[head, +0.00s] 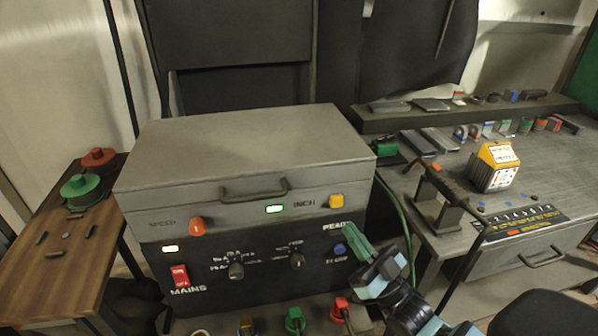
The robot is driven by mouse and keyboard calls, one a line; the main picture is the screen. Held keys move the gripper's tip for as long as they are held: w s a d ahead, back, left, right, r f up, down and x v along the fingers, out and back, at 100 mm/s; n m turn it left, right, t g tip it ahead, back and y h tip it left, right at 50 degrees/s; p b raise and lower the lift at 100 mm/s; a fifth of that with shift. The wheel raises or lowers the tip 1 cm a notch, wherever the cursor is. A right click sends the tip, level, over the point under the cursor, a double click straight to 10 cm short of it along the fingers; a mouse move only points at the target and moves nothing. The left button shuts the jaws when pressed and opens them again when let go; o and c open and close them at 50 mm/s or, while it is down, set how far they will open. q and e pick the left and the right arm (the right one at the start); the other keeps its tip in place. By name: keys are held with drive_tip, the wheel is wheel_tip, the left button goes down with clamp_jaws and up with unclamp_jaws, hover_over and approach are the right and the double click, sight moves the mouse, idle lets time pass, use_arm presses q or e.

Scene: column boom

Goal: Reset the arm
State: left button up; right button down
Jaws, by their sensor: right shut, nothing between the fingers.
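A dark grey control box (250,175) with a lid and black front panel stands in the middle of the head view. My right gripper (352,238) is shut and empty, reaching up from the lower right in front of the panel's right end. A round blue button (340,249) sits just left of the fingers, with a label below it too small to read; I cannot tell if they touch. The word READY shows above it. A yellow button (337,201) is higher up, by INCH. My left gripper is not in view.
Coloured plugs (295,320) stick out below. A wooden table (50,260) is at left.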

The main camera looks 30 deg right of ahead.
drive_tip(key=s+a+f+m+g+h+p, duration=0.1)
drive_tip(key=s+a+f+g+h+p, duration=0.15)
drive_tip(key=s+f+g, duration=0.35)
drive_tip(key=s+a+f+m+g+h+p, duration=0.1)
drive_tip(key=s+a+f+g+h, duration=0.15)
drive_tip(key=s+f, duration=0.4)
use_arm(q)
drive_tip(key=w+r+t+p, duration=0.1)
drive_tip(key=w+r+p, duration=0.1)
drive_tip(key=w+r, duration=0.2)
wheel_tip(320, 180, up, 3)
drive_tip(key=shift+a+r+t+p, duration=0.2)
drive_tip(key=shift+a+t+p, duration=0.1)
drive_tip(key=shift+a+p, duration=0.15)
use_arm(e)
drive_tip(key=s+a+f+g, duration=0.2)
drive_tip(key=s+f+g, duration=0.1)
drive_tip(key=s+f, duration=0.2)
drive_tip(key=s+a+f+g, duration=0.2)
drive_tip(key=s+f, duration=0.3)
drive_tip(key=s, duration=0.5)
drive_tip(key=shift+a+f+g, duration=0.3)
drive_tip(key=shift+g, duration=0.55)
drive_tip(key=shift+s, duration=0.1)
